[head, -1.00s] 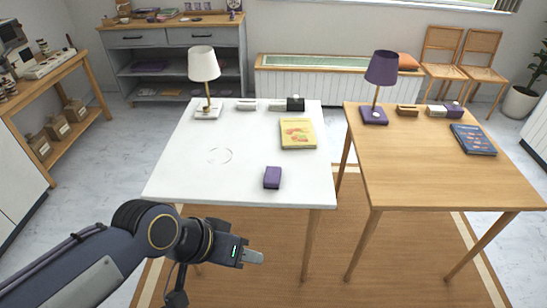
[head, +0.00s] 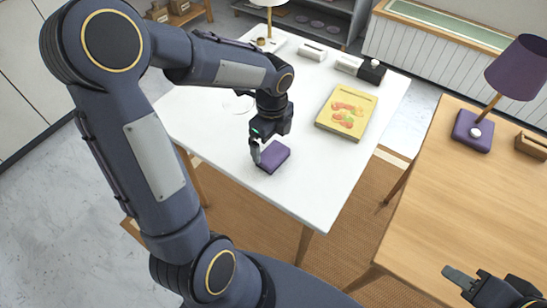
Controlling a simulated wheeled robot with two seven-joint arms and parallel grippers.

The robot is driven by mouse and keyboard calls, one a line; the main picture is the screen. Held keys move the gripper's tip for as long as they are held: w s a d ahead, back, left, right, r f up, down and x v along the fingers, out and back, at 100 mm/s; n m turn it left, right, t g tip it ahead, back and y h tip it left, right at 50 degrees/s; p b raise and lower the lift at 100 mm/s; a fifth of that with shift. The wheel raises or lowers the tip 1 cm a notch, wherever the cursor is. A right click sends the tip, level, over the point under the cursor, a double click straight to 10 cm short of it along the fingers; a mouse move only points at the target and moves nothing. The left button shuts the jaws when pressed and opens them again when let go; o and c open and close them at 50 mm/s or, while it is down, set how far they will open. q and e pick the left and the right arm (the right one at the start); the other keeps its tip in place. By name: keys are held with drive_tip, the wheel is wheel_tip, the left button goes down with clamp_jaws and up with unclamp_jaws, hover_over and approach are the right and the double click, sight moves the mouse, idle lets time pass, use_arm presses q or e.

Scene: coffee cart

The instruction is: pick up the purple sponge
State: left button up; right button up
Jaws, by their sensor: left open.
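The purple sponge (head: 274,157) lies flat near the front edge of the white table (head: 212,127). My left gripper (head: 257,153) points down at the sponge's left side, with its jaws open. One finger shows close against the sponge's left edge; the other finger is hidden, and I cannot tell whether either touches it. My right gripper (head: 463,277) is at the lower right, partly cut off, low by the wooden table's front; its jaw opening is not clear.
A yellow book (head: 346,112) lies right of the sponge. White boxes and a small dark box (head: 372,71) stand at the table's back. The wooden table (head: 470,180) stands to the right across a gap, with a purple lamp (head: 517,67).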

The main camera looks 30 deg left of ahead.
sight(272, 152)
use_arm(q)
drive_tip(key=f, duration=0.6)
drive_tip(key=shift+w+a+f+b, duration=0.1)
drive_tip(key=shift+w+a+b, duration=0.1)
drive_tip(key=shift+b, duration=0.15)
drive_tip(key=shift+c, duration=0.3)
drive_tip(key=c, duration=0.8)
